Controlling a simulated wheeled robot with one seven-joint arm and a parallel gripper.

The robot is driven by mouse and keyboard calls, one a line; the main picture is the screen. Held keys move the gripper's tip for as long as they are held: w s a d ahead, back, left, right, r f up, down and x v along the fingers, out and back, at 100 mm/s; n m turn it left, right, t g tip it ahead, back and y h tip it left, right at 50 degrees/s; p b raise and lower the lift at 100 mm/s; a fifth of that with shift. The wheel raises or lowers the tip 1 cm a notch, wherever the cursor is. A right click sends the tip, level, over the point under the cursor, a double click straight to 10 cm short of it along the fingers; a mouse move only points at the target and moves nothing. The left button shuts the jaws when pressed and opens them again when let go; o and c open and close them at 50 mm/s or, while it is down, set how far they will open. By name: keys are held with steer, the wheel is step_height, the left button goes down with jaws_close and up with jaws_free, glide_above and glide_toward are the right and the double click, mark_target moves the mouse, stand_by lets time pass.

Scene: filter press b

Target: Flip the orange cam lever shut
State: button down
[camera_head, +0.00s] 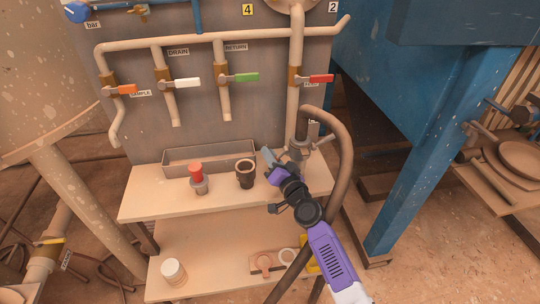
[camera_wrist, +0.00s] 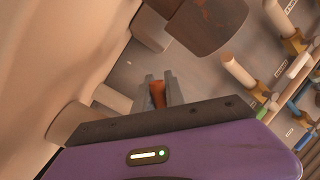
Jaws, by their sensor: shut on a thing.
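In the wrist view, the two grey fingers of my gripper (camera_wrist: 159,92) are closed on the orange cam lever (camera_wrist: 158,95), which shows as a short orange-brown piece between them. In the head view, my gripper (camera_head: 284,162) is beside the coupling (camera_head: 300,148) at the lower end of the vertical pipe, above the right end of the shelf. The hand and coupling hide the orange lever there, so I cannot tell how far it is turned.
A thick brown hose (camera_head: 345,150) arches close to the right of my gripper. A black cup (camera_head: 245,173), a red-topped fitting (camera_head: 197,177) and a grey tray (camera_head: 210,155) stand on the shelf (camera_head: 150,180). A blue post (camera_head: 405,180) rises at the right.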

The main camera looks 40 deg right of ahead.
steer(key=shift+s+d+f+n+g, duration=0.2)
steer(key=shift+d+f+n+g, duration=0.1)
steer(key=shift+n, duration=0.5)
steer(key=shift+s+d+f+n+g, duration=0.2)
steer(key=shift+d+f+n, duration=0.1)
steer(key=shift+n, duration=0.5)
steer(key=c, duration=1.4)
jaws_free()
steer(key=shift+r, duration=0.1)
